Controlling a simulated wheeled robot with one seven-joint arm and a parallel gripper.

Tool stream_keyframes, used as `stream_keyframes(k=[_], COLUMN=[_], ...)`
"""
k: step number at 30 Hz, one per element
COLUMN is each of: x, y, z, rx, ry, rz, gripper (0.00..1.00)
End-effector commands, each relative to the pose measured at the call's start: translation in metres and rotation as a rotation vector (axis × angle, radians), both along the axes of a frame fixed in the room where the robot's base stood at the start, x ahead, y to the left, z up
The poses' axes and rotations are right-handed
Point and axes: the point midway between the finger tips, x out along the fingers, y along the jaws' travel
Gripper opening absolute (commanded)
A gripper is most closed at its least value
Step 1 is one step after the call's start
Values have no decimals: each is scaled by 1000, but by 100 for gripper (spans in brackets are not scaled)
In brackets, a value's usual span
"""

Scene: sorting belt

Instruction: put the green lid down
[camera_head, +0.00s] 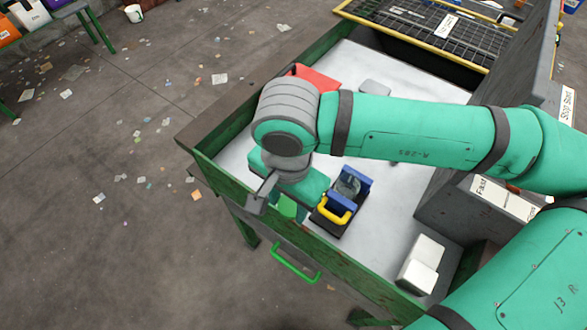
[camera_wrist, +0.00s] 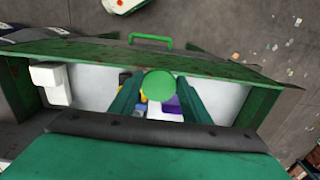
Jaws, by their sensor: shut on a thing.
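The green lid (camera_wrist: 158,86) shows as a round disc between the two fingers of my gripper (camera_wrist: 158,97) in the wrist view. My gripper is shut on it. In the head view, a bright green part of the lid (camera_head: 287,207) shows below my gripper's teal body, near the front edge of the white-topped sorting table (camera_head: 385,235). My arm and gripper hide much of that spot, and I cannot tell whether the lid touches the surface.
A dark holder with blue sides and a yellow handle (camera_head: 336,217) stands just right of my gripper. White blocks (camera_head: 420,265) lie at the front right. A red thing (camera_head: 318,77) is behind my wrist. A raised green rim (camera_head: 222,183) edges the table. White surface between holder and blocks is clear.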

Motion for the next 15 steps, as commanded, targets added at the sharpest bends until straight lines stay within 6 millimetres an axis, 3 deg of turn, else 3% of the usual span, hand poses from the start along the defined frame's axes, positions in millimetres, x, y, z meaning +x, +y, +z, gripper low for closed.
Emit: stream_keyframes(k=[15], x=[96], y=[-2], z=[-49], rx=[2], ry=[2], rz=[0], gripper=[23])
